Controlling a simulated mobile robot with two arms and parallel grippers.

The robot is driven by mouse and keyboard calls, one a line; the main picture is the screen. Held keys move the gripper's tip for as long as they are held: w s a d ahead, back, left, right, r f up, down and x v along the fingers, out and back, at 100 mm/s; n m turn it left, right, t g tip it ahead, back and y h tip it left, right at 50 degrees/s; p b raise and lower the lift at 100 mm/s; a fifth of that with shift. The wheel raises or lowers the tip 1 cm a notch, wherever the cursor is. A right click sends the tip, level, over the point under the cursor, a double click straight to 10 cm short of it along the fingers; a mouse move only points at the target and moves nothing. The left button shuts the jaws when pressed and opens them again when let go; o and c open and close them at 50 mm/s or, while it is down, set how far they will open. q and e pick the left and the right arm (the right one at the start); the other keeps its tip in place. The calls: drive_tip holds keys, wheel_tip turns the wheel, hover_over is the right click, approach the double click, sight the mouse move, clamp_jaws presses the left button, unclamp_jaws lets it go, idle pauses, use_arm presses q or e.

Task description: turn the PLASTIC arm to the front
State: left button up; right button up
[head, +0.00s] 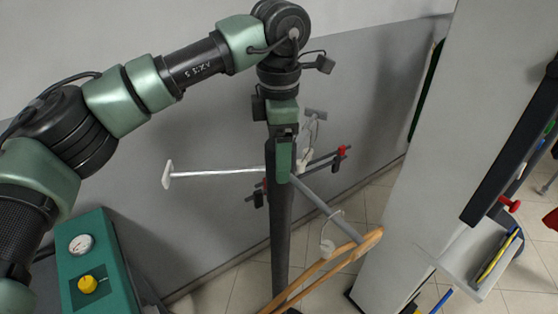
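A dark upright post (280,240) carries several side arms. A white arm (215,172) with a flat end plate reaches left and is bare. A grey arm (315,196) reaches to the front right and holds a wooden hanger (335,252) by its hook. A shorter grey arm (315,116) points to the back, and a dark clip hanger with red parts (325,162) appears to hang there. I cannot read any PLASTIC label. My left gripper (283,150) points down at the post's top and hides the hub. Its finger opening and contact are unclear. My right gripper is out of view.
A green machine (95,255) with a gauge and yellow knob stands at the lower left. A pale pillar (420,150) stands to the right, with a light tray (485,250) beside it. A grey wall is close behind the post. Tiled floor shows below.

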use_arm(q)
drive_tip(key=shift+f+p, duration=0.35)
drive_tip(key=shift+f, duration=1.15)
clamp_jaws()
